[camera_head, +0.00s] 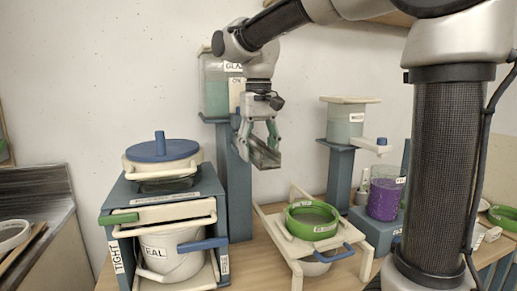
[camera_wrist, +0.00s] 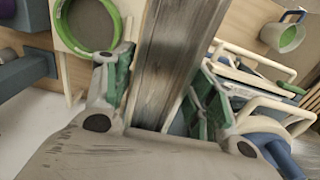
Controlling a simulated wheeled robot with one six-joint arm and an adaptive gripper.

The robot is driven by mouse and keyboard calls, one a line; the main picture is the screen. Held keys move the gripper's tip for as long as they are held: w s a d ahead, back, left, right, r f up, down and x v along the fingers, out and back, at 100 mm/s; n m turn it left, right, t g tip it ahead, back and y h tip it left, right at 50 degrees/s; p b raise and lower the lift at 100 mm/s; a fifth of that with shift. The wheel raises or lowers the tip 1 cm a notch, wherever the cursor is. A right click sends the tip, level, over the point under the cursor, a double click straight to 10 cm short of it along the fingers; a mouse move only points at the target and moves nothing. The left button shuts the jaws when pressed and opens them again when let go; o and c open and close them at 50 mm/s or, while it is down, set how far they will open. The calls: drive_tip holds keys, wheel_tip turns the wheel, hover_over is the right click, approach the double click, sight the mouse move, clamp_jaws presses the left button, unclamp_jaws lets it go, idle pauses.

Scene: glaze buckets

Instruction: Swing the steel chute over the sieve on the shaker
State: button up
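The steel chute (camera_head: 265,155) is a grey open channel in front of the blue post, up and to the left of the sieve in the head view. In the wrist view the chute (camera_wrist: 178,45) runs lengthwise between my fingers. My gripper (camera_head: 259,133) is at the chute, with one green finger on each side; whether the pads touch it is unclear. The sieve (camera_head: 312,232) is a green ring on the cream shaker frame (camera_head: 282,238), which has a blue handle. The green ring (camera_wrist: 118,22) lies left of the chute in the wrist view.
A blue stand (camera_head: 190,189) holding a lidded vessel and a white pail is at left. A purple container (camera_head: 384,197) stands on a blue block to the right of the shaker. A lidded clear bucket (camera_head: 346,122) is on a post behind. The space above the sieve looks clear.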

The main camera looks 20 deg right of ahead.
drive_tip(key=c, duration=1)
drive_tip(key=shift+d+n, duration=0.5)
drive_tip(key=shift+d, duration=0.3)
drive_tip(key=shift+w+d+n, duration=1.15)
drive_tip(key=shift+d+n, duration=0.55)
drive_tip(key=shift+d, duration=0.25)
drive_tip(key=shift+w+d+n, duration=1.15)
drive_tip(key=shift+d+n, duration=0.55)
drive_tip(key=shift+d, duration=0.2)
drive_tip(key=shift+w+d+n, duration=1.15)
drive_tip(key=shift+d+n, duration=0.55)
drive_tip(key=shift+d, duration=0.25)
drive_tip(key=shift+o, duration=0.2)
drive_tip(key=o, duration=1.4)
drive_tip(key=shift+o, duration=0.2)
drive_tip(key=shift+r, duration=0.15)
